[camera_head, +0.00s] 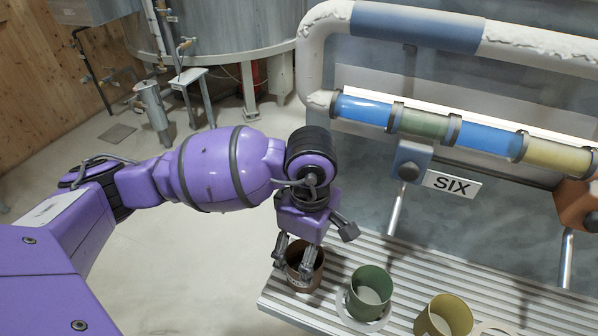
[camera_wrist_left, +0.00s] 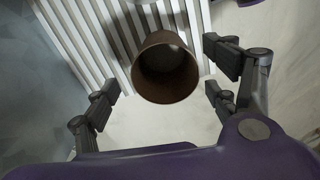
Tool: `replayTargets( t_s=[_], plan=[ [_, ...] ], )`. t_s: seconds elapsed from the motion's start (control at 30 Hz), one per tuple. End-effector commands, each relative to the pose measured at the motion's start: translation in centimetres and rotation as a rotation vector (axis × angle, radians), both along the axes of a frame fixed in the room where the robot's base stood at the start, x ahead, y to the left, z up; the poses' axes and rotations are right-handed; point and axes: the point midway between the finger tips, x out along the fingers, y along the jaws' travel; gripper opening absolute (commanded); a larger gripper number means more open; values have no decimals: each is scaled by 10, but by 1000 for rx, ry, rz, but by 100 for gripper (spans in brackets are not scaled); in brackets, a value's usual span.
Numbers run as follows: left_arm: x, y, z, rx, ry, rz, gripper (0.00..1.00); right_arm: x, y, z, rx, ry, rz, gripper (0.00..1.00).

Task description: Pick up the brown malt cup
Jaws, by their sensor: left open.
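The brown malt cup (camera_head: 305,266) stands upright at the left end of the ribbed shelf, partly hidden behind my left gripper. My left gripper (camera_head: 292,268) points down at the cup in the head view. In the left wrist view, the brown cup (camera_wrist_left: 165,68) shows its open rim and dark inside. The open fingers of my left gripper (camera_wrist_left: 165,98) stand on either side of the picture, with the cup between and a little beyond them. A gap shows on both sides, and no contact is visible. My right gripper is not in view.
A green cup (camera_head: 369,290) and a yellow cup (camera_head: 443,316) stand to the right on the ribbed shelf (camera_head: 440,272). A pipe with coloured segments (camera_head: 425,122) and a sign reading SIX (camera_head: 452,185) are behind. Open floor lies left of the shelf.

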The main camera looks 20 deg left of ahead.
Motion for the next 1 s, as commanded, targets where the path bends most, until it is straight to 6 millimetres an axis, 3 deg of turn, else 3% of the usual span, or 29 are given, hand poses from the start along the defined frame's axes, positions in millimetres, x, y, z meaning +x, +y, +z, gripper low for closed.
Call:
replayTargets(
  t_s=[0.17, 0.7, 1.0],
  plan=[
    [1, 0, -4, 3, -3, -1, 79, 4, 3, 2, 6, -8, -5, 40],
    [-2, 5, -72, 3, -1, 0, 79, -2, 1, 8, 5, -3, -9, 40],
    [-2, 6, -78, 3, -1, 0, 79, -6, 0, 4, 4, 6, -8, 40]
  ],
)
